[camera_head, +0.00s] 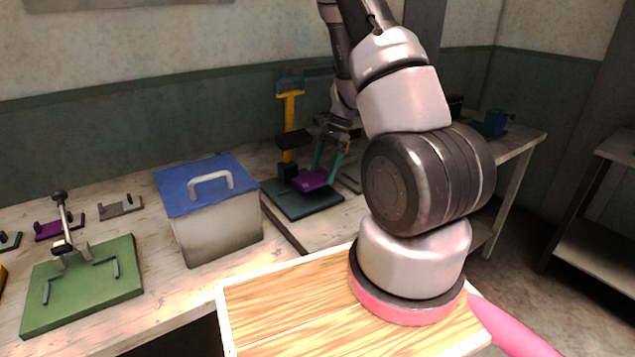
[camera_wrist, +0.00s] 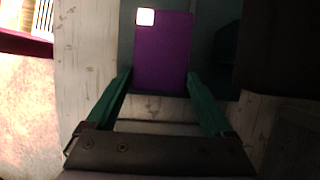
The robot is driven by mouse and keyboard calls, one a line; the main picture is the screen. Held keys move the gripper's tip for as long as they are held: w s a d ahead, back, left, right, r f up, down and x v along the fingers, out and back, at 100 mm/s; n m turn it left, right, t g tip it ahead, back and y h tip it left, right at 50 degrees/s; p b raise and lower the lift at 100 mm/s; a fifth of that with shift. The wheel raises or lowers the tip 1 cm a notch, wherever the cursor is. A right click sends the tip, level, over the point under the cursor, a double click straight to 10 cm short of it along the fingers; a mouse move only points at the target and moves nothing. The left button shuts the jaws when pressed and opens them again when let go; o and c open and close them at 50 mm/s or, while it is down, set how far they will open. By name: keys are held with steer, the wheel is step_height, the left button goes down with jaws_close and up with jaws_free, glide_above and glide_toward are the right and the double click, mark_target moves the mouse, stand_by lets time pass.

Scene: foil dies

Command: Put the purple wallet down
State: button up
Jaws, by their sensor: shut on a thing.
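The purple wallet (camera_head: 312,181) is a small flat purple piece above the front part of a dark teal press base (camera_head: 306,206). In the wrist view the purple wallet (camera_wrist: 163,58) has a pale square at its upper left corner. My gripper (camera_head: 324,166) has teal fingers and is shut on the wallet. In the wrist view my gripper (camera_wrist: 159,82) has one finger on each side of the wallet's near part. I cannot tell whether the wallet touches the base.
A yellow post (camera_head: 289,120) with a dark head rises just behind the wallet. A white box (camera_head: 218,236) with a blue lid stands to the left. A green plate (camera_head: 85,290) with a lever clamp lies further left. Small purple and grey pieces lie behind it.

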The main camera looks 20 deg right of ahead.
mark_target(320, 175)
steer(key=shift+a, duration=0.3)
steer(key=shift+s+a+f, duration=0.25)
steer(key=shift+a+f, duration=0.15)
steer(key=shift+a, duration=0.3)
steer(key=shift+f, duration=1.35)
steer(key=shift+f, duration=0.1)
steer(key=o, duration=1.3)
steer(key=shift+w, duration=0.1)
steer(key=v, duration=1.2)
